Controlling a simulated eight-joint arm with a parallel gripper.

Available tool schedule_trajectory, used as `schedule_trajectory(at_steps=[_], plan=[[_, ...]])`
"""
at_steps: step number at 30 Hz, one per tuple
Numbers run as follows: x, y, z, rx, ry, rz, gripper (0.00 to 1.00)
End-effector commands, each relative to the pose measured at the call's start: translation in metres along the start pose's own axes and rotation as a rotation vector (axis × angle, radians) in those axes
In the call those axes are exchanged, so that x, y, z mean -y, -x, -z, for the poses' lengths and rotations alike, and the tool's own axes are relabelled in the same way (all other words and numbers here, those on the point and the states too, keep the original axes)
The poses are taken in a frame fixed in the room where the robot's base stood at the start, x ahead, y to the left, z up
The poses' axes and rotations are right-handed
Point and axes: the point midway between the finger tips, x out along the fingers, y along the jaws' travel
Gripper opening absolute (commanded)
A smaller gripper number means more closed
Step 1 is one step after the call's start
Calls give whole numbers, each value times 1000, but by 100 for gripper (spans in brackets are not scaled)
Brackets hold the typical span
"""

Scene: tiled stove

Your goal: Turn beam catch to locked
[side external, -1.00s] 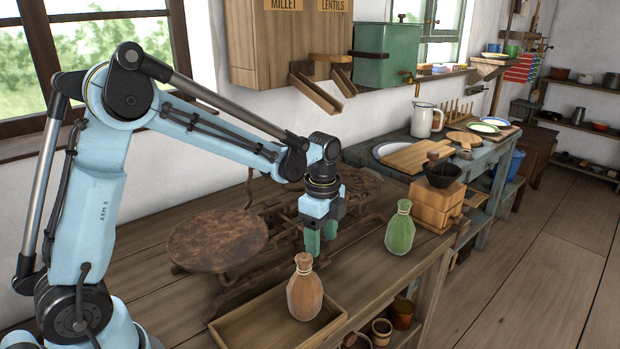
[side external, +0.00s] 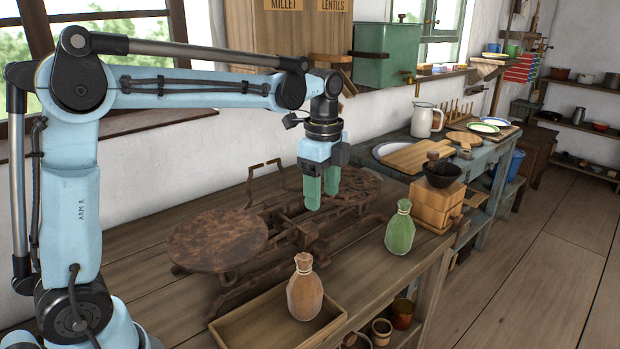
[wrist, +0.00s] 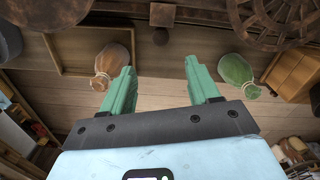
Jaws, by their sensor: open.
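A rusty balance scale stands on the wooden bench, with a round left pan (side external: 215,242) and a right pan (side external: 362,186) partly behind my gripper. A small rusty block (side external: 304,232) sits at the front middle of its beam; I take it for the beam catch, but its locked or unlocked position cannot be read. In the wrist view a square block (wrist: 162,15) and a small knob (wrist: 160,36) show at the top. My gripper (side external: 322,200) points down above the scale, its green fingers apart and empty. It also shows in the wrist view (wrist: 160,68), touching nothing.
Bare bench lies between the sacks.

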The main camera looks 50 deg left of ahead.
Motion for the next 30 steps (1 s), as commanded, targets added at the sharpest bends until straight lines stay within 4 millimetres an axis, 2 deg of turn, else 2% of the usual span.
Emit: schedule_trajectory(at_steps=[7,15,19,23,30], plan=[[0,0,0,0,-42,0,61],[0,-1,0,0,-347,0,61],[0,-5,0,0,-395,0,61],[0,-17,0,0,-395,1,61],[0,-55,0,0,-393,1,61]])
